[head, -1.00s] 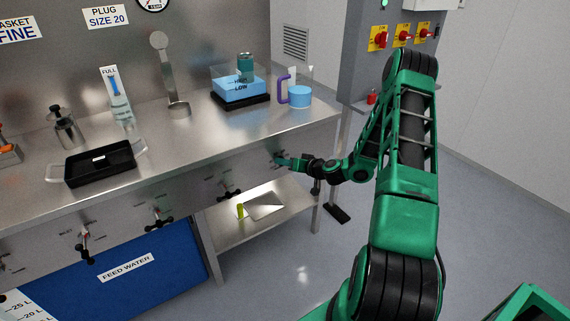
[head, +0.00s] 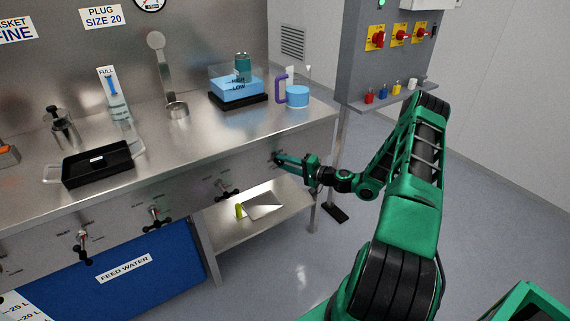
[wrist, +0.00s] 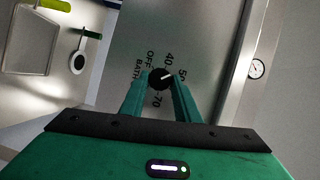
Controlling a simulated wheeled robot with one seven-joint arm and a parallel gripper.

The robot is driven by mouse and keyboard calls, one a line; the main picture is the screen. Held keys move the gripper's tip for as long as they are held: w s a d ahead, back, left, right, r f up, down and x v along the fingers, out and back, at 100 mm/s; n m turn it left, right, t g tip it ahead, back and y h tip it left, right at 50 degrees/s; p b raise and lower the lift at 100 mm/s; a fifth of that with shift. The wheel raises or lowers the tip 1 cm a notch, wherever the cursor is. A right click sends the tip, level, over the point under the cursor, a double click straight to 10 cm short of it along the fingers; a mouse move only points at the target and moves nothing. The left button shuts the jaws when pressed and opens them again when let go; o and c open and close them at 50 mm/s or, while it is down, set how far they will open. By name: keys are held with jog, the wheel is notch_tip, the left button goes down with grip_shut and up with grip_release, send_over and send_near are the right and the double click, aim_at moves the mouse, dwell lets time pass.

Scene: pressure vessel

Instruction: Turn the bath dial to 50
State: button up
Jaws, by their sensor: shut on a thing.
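The bath dial (wrist: 159,79) is a round black knob with a white pointer line on the steel front panel. Around it the wrist view shows the labels BATH, OFF, 40, 50 and -70. The pointer leans up and to the right in that view, roughly towards the 50 label; its exact mark is hard to read. My gripper (wrist: 160,84) is shut on the dial, one green finger on each side of it. In the head view my gripper (head: 280,159) reaches the panel near its right end, and the dial is mostly hidden there.
Other black-handled controls (head: 226,190) line the panel to the left. A low steel shelf (head: 225,232) sits below. The water bath (head: 238,87) and a purple-handled jug (head: 297,96) stand on the bench above. Floor to the right is free.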

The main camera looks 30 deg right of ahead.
jog(key=shift+s+d+f+m+t, duration=0.15)
jog(key=shift+f+m+t, duration=0.25)
jog(key=shift+m, duration=0.6)
jog(key=shift+y, duration=0.3)
jog(key=o, duration=1)
jog(key=shift+o, duration=0.2)
jog(key=shift+r, duration=0.1)
jog(key=v, duration=1)
jog(key=shift+s, duration=0.25)
